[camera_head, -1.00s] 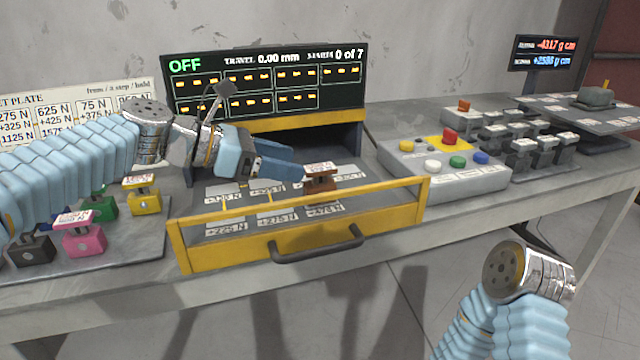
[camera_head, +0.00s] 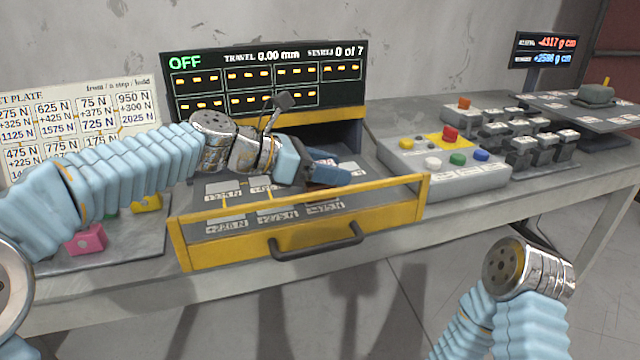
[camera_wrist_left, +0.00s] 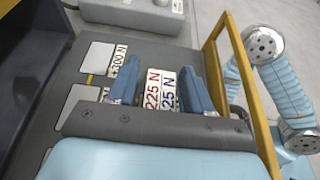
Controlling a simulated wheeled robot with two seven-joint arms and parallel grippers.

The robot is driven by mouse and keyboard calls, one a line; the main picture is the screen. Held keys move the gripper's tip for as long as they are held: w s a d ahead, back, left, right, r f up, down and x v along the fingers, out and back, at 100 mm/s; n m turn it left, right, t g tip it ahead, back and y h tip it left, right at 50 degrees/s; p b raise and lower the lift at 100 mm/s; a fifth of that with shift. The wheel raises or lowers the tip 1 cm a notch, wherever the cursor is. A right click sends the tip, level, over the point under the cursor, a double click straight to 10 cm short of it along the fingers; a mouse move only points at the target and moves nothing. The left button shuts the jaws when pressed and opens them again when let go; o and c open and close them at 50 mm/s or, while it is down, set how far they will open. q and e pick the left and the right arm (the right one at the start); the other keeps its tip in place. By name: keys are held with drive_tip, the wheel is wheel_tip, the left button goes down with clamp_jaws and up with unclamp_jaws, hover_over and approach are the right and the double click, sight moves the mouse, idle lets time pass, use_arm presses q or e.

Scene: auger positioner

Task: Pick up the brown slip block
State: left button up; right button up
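My left gripper (camera_head: 340,168) is low over the open drawer, its blue fingers pointing right. It hides most or all of the brown slip block in the head view. In the left wrist view, a white label with red and blue print, which appears to be the top of the brown slip block (camera_wrist_left: 160,92), lies between the two fingers (camera_wrist_left: 160,75). The fingers are apart, one on each side of it. I cannot tell whether they touch its sides. My right gripper is out of view; only part of that arm shows at lower right.
The yellow-framed drawer (camera_head: 300,240) has labelled places on its floor and a dark handle (camera_head: 318,243). A button box (camera_head: 445,165) stands to its right. A pink block (camera_head: 86,238) and a yellow block (camera_head: 146,203) are at left. The display panel (camera_head: 265,80) stands behind.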

use_arm(q)
clamp_jaws()
drive_tip(key=shift+r, duration=0.1)
